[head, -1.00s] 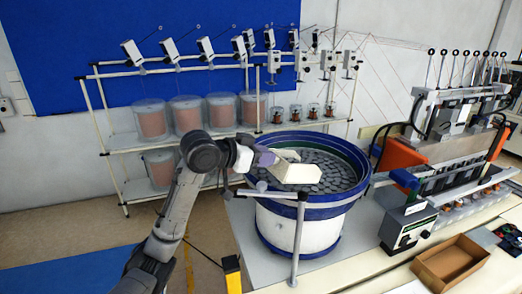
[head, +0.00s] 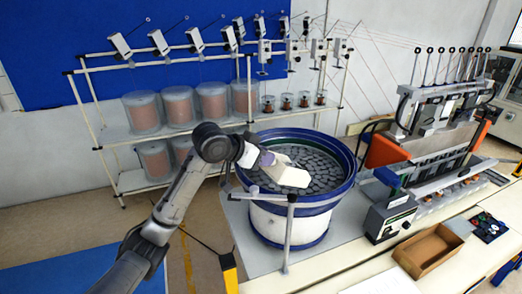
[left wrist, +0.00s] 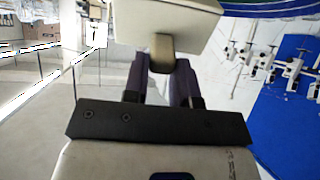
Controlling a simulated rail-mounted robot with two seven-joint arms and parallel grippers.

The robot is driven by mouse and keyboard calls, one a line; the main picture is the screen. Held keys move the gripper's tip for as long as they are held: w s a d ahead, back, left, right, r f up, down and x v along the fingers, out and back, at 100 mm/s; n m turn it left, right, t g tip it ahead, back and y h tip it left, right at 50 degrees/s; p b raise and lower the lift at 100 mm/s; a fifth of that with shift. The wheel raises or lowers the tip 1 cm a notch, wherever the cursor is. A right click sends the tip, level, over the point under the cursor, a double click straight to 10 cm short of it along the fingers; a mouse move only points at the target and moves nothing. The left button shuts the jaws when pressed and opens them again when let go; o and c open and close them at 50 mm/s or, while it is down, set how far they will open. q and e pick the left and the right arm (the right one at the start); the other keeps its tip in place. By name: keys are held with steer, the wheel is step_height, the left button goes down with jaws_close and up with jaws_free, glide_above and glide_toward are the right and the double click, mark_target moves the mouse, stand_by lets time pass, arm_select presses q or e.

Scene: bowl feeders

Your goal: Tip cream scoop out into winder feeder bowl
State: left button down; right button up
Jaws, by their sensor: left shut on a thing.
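The cream scoop (head: 288,176) is over the inside of the winder feeder bowl (head: 262,218), a large white drum with a blue rim. The bowl holds many flat grey discs (head: 325,168). My left gripper (head: 265,159) is above the bowl's left part, shut on the scoop's handle. In the left wrist view the purple fingers (left wrist: 162,72) hold the handle below the scoop's cream body (left wrist: 165,16). The scoop is tilted, its far end lower towards the right. Its inside is hidden, so I cannot tell what it holds. My right gripper is not in view.
A post with a crossbar (head: 290,232) stands in front of the bowl. A rack with wire spools (head: 178,104) is behind.

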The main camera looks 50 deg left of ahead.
arm_select(q)
steer(key=shift+w+d+r+g+p, duration=0.15)
steer(key=shift+w+r+g+p, duration=0.7)
steer(key=shift+p, duration=2)
steer(key=shift+w+d+r+g+p, duration=0.1)
steer(key=shift+w+r+g+p, duration=0.4)
steer(key=shift+w+p, duration=0.3)
steer(key=shift+w+f+g+y, duration=0.15)
steer(key=shift+w+g+y, duration=0.05)
steer(key=shift+g+y, duration=0.1)
steer(key=shift+w+d+r+g, duration=0.15)
steer(key=shift+w+r+g, duration=0.1)
steer(key=shift+w+g, duration=0.15)
